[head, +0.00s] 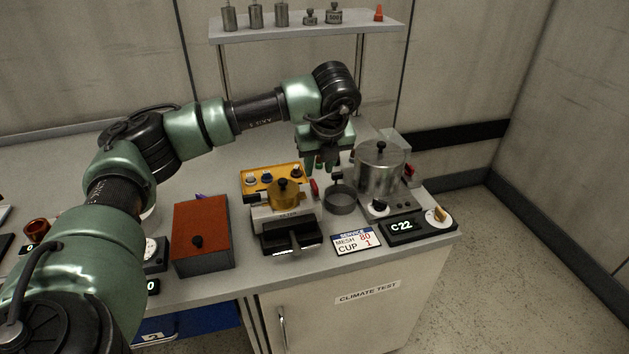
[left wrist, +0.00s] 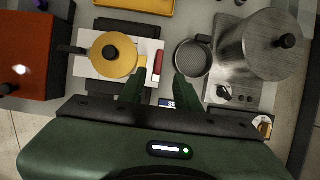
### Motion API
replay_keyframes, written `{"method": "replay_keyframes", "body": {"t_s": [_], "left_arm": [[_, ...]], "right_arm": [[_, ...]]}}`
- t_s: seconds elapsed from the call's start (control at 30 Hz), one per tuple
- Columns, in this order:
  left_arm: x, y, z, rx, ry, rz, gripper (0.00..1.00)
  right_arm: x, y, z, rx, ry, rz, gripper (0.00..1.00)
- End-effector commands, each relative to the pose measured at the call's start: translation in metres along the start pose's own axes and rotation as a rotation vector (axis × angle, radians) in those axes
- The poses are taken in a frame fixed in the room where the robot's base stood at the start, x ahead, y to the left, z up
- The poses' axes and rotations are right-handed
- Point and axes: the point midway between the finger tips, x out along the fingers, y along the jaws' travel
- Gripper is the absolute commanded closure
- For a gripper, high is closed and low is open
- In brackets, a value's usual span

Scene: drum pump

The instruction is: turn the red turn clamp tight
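The red turn clamp (head: 314,188) is a small red handle on the right side of the filter unit (head: 286,218), which has a round yellow lid (head: 283,191). The clamp (left wrist: 158,66) also shows in the left wrist view, just right of the yellow lid (left wrist: 113,55). My left gripper (head: 322,168) points down above the gap between the filter unit and the small grey cup. In the left wrist view my left gripper's fingers (left wrist: 159,82) are spread apart with nothing held between them, and the clamp lies beyond them. My right gripper is out of view.
A dark-handled sieve cup (head: 340,202) stands right of the clamp. A large metal pot (head: 379,171) stands on a base farther right. A red-topped box (head: 203,229) is left of the filter unit, and a yellow tray (head: 262,171) lies behind it. A shelf (head: 300,27) holds metal weights.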

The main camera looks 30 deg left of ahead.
Motion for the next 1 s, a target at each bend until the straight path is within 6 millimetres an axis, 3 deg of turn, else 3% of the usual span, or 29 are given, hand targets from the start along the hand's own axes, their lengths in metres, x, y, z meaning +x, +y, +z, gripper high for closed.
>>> {"method": "replay_keyframes", "body": {"t_s": [0.17, 0.5, 0.9, 1.0], "left_arm": [[0.015, 0.004, 0.004, -0.009, -0.006, 0.016, 0.67], [0.066, 0.004, 0.003, -0.006, -0.005, 0.012, 0.67], [0.077, 0.003, 0.002, -0.004, -0.006, 0.009, 0.67], [0.076, 0.003, 0.002, -0.004, -0.005, 0.009, 0.95]], "right_arm": [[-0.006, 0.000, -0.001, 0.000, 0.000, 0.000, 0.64], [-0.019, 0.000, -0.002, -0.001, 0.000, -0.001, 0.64], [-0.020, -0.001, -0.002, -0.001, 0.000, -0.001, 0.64], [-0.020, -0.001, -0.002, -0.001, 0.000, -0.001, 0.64]]}}
